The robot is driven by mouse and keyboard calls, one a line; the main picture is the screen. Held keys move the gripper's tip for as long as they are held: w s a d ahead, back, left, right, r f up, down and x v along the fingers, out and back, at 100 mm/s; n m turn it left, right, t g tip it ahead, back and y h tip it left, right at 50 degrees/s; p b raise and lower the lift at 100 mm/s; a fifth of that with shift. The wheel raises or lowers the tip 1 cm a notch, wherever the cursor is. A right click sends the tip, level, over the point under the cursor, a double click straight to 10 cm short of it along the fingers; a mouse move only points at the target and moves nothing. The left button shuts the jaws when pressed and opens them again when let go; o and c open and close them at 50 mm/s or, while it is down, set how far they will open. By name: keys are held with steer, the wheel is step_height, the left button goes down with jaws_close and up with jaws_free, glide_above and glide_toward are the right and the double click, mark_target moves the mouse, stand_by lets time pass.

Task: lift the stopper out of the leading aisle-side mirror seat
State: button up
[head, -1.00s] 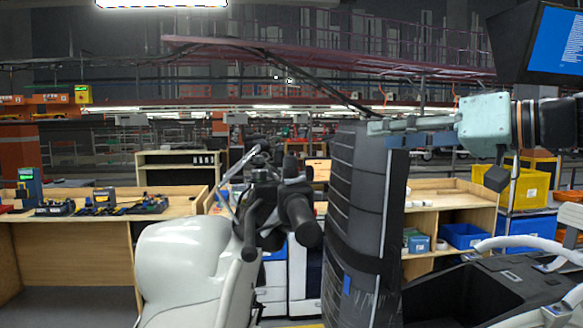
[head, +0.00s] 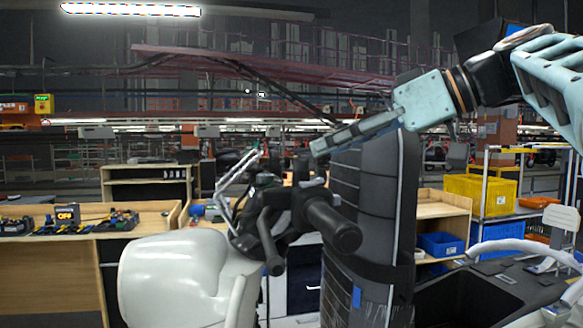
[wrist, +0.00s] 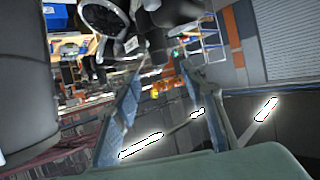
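A scooter with a pale front shell (head: 180,275) stands in front of me. Its dark handlebar (head: 290,215) has a grip pointing toward me, and thin silver levers rise at its left. My gripper (head: 318,150) reaches in from the right, just above and right of the handlebar middle. In the wrist view my gripper (wrist: 163,55) has its two fingers spread apart with nothing held between them.
A tall dark padded seat (head: 365,210) stands upright right of the handlebar, under my arm. Benches with tools (head: 70,222) are at the left. A yellow crate (head: 480,195) and a blue bin (head: 440,244) are at the right. Open air lies above the handlebar.

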mark_target(301, 159)
steer(key=x, duration=0.7)
steer(key=shift+a+p, duration=0.1)
steer(key=shift+p, duration=0.2)
steer(key=c, duration=0.9)
